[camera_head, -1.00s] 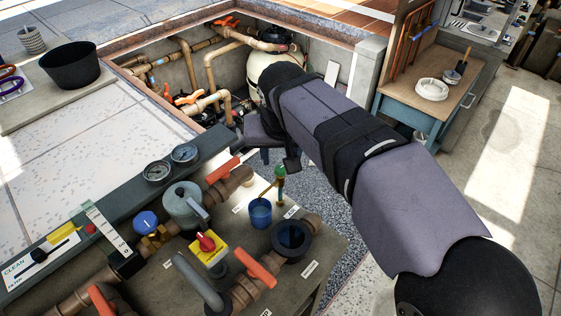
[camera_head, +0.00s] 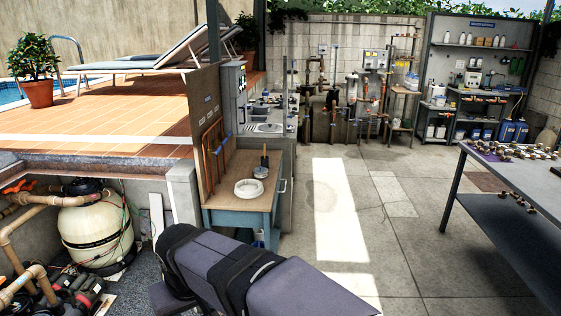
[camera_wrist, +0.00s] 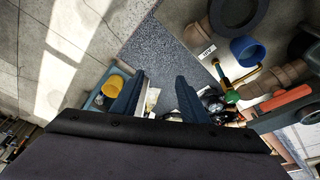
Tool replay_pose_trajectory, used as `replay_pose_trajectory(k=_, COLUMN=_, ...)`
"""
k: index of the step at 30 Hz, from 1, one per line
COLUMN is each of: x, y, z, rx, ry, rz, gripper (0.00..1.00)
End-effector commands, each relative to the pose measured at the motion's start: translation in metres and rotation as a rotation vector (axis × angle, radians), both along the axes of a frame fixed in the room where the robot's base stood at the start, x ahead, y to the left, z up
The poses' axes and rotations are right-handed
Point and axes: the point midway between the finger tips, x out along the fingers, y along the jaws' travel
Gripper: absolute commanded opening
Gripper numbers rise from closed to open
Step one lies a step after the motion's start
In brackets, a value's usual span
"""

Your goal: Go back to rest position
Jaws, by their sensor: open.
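My gripper (camera_wrist: 158,98) shows in the wrist view with its two dark blue fingers apart and nothing between them. It hangs over the gravel floor (camera_wrist: 178,45) of the pit, with pipework to its right. In the head view my arm crosses the bottom middle of the picture, and the gripper itself is out of sight there.
The wrist view shows a blue cup (camera_wrist: 247,50), an orange-handled valve (camera_wrist: 285,98) and a yellow round object (camera_wrist: 116,87) near the fingers. The head view shows a cream filter tank (camera_head: 92,232), a small blue table (camera_head: 240,212), a dark workbench (camera_head: 510,235) and open paved floor (camera_head: 385,225).

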Motion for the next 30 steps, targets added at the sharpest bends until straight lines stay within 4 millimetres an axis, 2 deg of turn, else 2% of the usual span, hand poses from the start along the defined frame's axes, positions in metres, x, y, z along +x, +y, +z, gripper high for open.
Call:
replay_pose_trajectory(k=1, x=0.011, y=-0.036, z=-0.009, rx=-0.014, ry=0.018, rz=-0.053, gripper=0.40)
replay_pose_trajectory(k=4, x=0.020, y=-0.102, z=-0.028, rx=-0.040, ry=0.056, rz=-0.138, gripper=0.40)
replay_pose_trajectory(k=7, x=0.015, y=-0.167, z=-0.049, rx=-0.058, ry=0.098, rz=-0.229, gripper=0.40)
replay_pose_trajectory(k=9, x=0.004, y=-0.211, z=-0.063, rx=-0.068, ry=0.132, rz=-0.293, gripper=0.40)
replay_pose_trajectory(k=12, x=-0.020, y=-0.266, z=-0.084, rx=-0.073, ry=0.178, rz=-0.385, gripper=0.40)
replay_pose_trajectory(k=15, x=-0.050, y=-0.306, z=-0.101, rx=-0.074, ry=0.219, rz=-0.462, gripper=0.40)
replay_pose_trajectory(k=18, x=-0.076, y=-0.332, z=-0.114, rx=-0.070, ry=0.251, rz=-0.523, gripper=0.40)
replay_pose_trajectory(k=22, x=-0.101, y=-0.349, z=-0.125, rx=-0.066, ry=0.279, rz=-0.571, gripper=0.40)
replay_pose_trajectory(k=25, x=-0.110, y=-0.355, z=-0.129, rx=-0.064, ry=0.288, rz=-0.590, gripper=0.40)
replay_pose_trajectory(k=30, x=-0.114, y=-0.356, z=-0.130, rx=-0.063, ry=0.292, rz=-0.595, gripper=0.40)
